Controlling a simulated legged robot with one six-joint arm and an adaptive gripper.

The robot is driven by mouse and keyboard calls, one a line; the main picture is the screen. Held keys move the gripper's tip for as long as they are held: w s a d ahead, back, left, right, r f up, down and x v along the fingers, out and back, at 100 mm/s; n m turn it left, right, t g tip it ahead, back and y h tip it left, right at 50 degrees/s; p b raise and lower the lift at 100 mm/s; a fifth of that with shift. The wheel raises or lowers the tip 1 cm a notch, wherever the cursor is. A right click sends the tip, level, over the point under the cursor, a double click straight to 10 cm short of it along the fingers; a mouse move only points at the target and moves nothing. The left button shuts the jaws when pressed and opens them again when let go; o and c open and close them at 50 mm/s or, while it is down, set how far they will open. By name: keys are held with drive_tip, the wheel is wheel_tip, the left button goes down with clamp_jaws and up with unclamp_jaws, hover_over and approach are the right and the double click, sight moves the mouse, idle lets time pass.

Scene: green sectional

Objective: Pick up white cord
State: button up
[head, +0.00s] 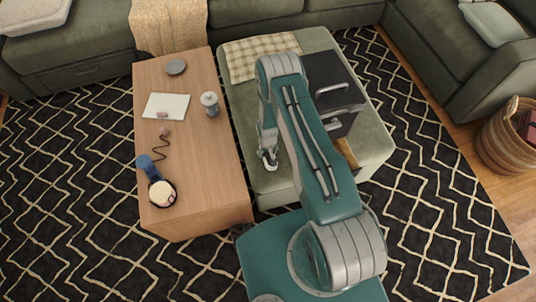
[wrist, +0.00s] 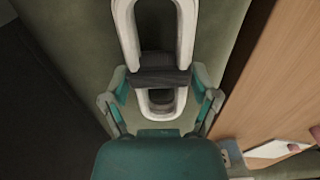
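My gripper (head: 267,158) hangs low over the front left part of the green ottoman (head: 267,188), beside the wooden table. In the wrist view a pale, loop-shaped piece with a dark bar across it fills the top middle, between teal and grey links. No white cord can be made out for certain. A thin dark wavy cord (head: 161,148) lies on the wooden table (head: 212,180), left of my gripper.
The table also holds a grey dish (head: 176,66), a white notebook (head: 166,106), a jar (head: 210,104), a blue item (head: 149,166) and a round dark-rimmed item (head: 162,193). A black box (head: 335,75) stands on the ottoman to the right. A basket (head: 508,140) stands far right.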

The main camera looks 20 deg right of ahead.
drive_tip(key=shift+c, duration=1.4)
